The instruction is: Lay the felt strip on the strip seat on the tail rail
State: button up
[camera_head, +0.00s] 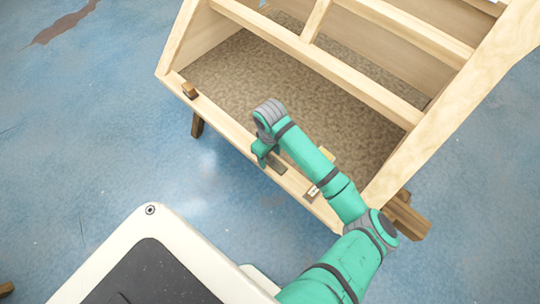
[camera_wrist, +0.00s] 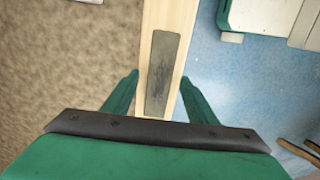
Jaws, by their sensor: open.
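A flat dark grey strip (camera_head: 276,167), which looks like the felt strip, lies lengthwise on the pale wooden tail rail (camera_head: 232,127). In the wrist view the strip (camera_wrist: 161,70) lies along the middle of the rail (camera_wrist: 168,14), with bare wood on both sides. No separate strip seat can be made out; I cannot tell whether it is under the strip. My gripper (camera_head: 264,152) is over the rail at the strip. In the wrist view its green fingers (camera_wrist: 158,84) are apart, one on each side of the rail, with nothing held between them.
A small brown block (camera_head: 189,90) sits on the rail's far left end. A small white label (camera_head: 313,191) is on the rail to the right, near my arm. The brown-speckled floor panel (camera_head: 260,75) and wooden crossbars (camera_head: 330,65) lie behind the rail. Blue floor is open at left.

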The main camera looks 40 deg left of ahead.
notch_tip(320, 180, up, 11)
jog(key=shift+f, duration=0.2)
dwell(0.6)
